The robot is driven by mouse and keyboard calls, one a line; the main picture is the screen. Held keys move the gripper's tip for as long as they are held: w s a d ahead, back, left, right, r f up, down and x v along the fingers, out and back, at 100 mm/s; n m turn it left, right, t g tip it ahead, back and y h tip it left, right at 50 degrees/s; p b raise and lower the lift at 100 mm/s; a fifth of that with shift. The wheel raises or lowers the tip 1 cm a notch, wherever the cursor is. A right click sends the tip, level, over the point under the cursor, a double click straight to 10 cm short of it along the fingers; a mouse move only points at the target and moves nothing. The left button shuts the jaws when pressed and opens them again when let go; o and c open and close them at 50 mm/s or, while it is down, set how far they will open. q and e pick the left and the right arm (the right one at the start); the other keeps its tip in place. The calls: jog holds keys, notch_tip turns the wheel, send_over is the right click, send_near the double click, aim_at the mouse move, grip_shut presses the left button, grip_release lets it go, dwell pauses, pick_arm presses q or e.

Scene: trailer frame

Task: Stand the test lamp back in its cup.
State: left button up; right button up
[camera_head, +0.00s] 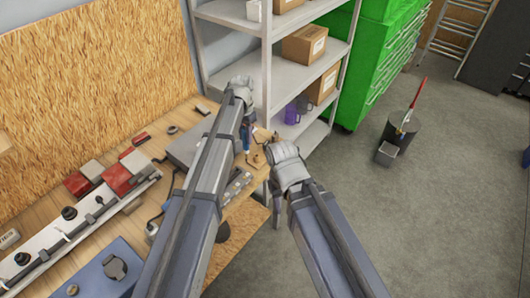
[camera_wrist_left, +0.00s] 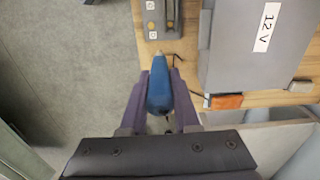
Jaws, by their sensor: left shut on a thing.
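The test lamp is a blue tapered handle (camera_wrist_left: 159,95) with a pale pointed tip. In the left wrist view it sits between the two purple fingers of my left gripper (camera_wrist_left: 160,76), which is shut on it. In the head view the left gripper (camera_head: 246,124) is over the right end of the bench, and a bit of blue (camera_head: 246,143) shows below it. My right gripper (camera_head: 276,213) is partly hidden by its own wrist, to the right of the bench edge; its jaws cannot be made out. I cannot identify the lamp's cup for certain.
Purple mugs (camera_head: 291,113) stand on the shelf unit behind. A grey box marked 12 V (camera_wrist_left: 235,50) and a grey block with round fittings (camera_wrist_left: 158,22) are on the bench near the lamp. Red and grey blocks lie left. Open floor (camera_head: 440,190) is at right.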

pick_arm(q)
jog(key=w+d, duration=0.3)
jog(key=w, duration=0.2)
jog(key=shift+w+d, duration=0.25)
jog(key=shift+f+b, duration=1.8)
jog(key=shift+f, duration=0.05)
jog(key=shift+f+b, duration=0.45)
jog(key=shift+f+b, duration=0.5)
jog(key=shift+b, duration=0.05)
jog(key=shift+f, duration=0.1)
